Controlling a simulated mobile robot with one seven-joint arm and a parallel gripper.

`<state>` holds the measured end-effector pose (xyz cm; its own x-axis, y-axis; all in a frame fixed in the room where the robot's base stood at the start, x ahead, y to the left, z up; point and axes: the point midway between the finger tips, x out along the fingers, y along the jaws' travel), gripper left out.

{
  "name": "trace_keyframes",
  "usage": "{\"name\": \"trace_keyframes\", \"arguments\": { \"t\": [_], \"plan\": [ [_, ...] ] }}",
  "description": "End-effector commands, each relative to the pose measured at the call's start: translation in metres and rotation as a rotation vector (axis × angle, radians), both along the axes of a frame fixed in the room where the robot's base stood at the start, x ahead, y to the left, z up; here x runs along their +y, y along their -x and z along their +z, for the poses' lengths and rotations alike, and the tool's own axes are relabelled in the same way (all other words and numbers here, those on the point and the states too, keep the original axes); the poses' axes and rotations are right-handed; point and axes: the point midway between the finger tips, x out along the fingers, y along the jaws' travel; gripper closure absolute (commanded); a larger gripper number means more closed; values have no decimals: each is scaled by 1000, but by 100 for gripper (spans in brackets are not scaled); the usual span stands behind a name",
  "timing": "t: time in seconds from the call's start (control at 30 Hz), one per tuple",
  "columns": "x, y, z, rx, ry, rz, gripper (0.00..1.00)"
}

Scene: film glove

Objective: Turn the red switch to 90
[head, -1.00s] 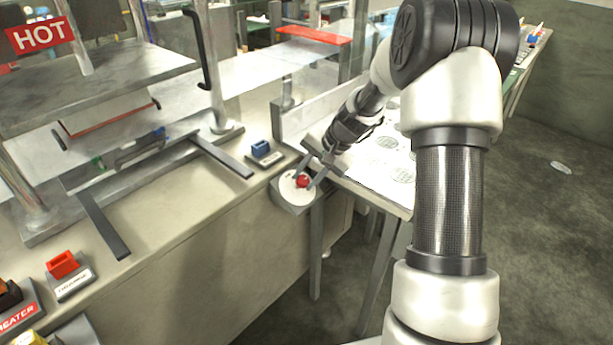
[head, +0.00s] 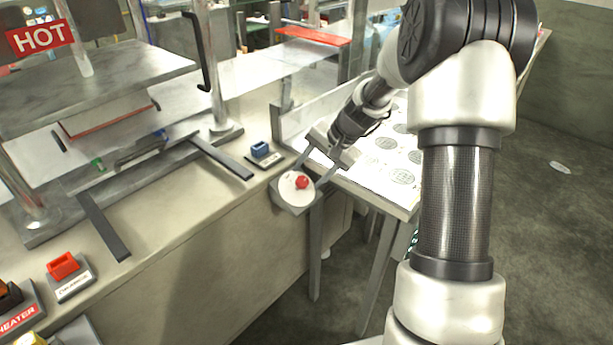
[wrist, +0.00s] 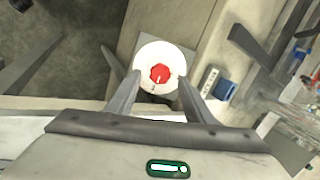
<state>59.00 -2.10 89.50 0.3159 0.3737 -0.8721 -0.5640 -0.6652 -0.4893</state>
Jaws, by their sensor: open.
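The red switch (head: 302,182) is a small round red knob on a white disc (head: 290,189), set on a grey mount at the bench's front corner. In the wrist view the red knob (wrist: 160,73) shows a pale pointer mark, aimed toward the lower side of the disc. My gripper (head: 311,171) is open, with its fingers apart on either side of the disc. In the wrist view my gripper (wrist: 156,80) has the knob centred between its fingers, with clear gaps on both sides. Any scale numbers are too small to read.
A blue switch (head: 260,149) stands on the bench just left of the disc. Another red switch (head: 63,265) sits at the lower left. A metal press frame stands on the bench.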

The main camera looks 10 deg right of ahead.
Motion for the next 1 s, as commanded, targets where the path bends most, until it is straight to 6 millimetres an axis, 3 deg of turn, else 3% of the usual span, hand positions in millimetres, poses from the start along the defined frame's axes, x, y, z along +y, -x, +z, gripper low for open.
{"name": "trace_keyframes", "arguments": {
  "t": [0.03,0.3,0.5,0.7,1.0],
  "plan": [
    [-5,3,14,-3,1,-2,52],
    [-31,25,73,-3,3,-2,52],
    [-45,38,107,-2,1,0,52],
    [-54,45,125,-1,1,-1,52],
    [-55,46,127,1,0,0,52]
  ]
}}
